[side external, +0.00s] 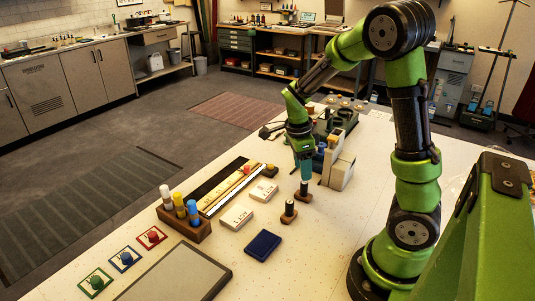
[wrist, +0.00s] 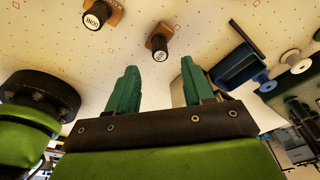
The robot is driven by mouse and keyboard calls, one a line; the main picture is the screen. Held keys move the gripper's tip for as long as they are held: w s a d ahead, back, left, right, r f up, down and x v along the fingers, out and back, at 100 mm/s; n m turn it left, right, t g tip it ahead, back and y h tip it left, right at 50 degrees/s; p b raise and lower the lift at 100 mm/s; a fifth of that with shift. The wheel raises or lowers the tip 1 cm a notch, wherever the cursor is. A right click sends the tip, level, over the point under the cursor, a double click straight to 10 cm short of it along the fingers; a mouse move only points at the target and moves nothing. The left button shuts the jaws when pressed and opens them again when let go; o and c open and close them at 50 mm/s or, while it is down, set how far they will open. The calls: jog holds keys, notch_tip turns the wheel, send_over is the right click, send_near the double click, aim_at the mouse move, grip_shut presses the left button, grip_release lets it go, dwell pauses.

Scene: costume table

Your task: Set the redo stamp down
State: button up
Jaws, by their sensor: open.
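My gripper (side external: 305,178) points down over the table with its teal fingers apart; they also show in the wrist view (wrist: 158,85). A stamp (side external: 304,193) with a brown base and dark handle stands upright on the table just below the fingertips. In the wrist view this stamp (wrist: 158,46) lies ahead of the gap between the fingers, with nothing held; its round label is too small to read surely. A second similar stamp (side external: 289,212) stands nearer the camera; in the wrist view its label (wrist: 96,17) looks like DONE.
A dark blue pad (side external: 262,244) and white cards (side external: 236,217) lie left of the stamps. A wooden holder (side external: 193,227) bears colored markers. A beige block (side external: 342,170) stands close right of my gripper. A grey board (side external: 180,277) lies at the front. Table right of the stamps is clear.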

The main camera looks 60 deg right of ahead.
jog(key=s+a+r+n+t+y, duration=0.1)
jog(key=s+a+r+n+t, duration=0.2)
jog(key=a+r+n, duration=0.4)
jog(key=s+a+r+n+t+y, duration=0.2)
jog(key=a+r+n+t, duration=0.3)
jog(key=n, duration=1.1)
jog(key=a+r, duration=0.3)
jog(key=a, duration=0.3)
jog(key=shift+s+a, duration=0.2)
jog(key=shift+s, duration=0.2)
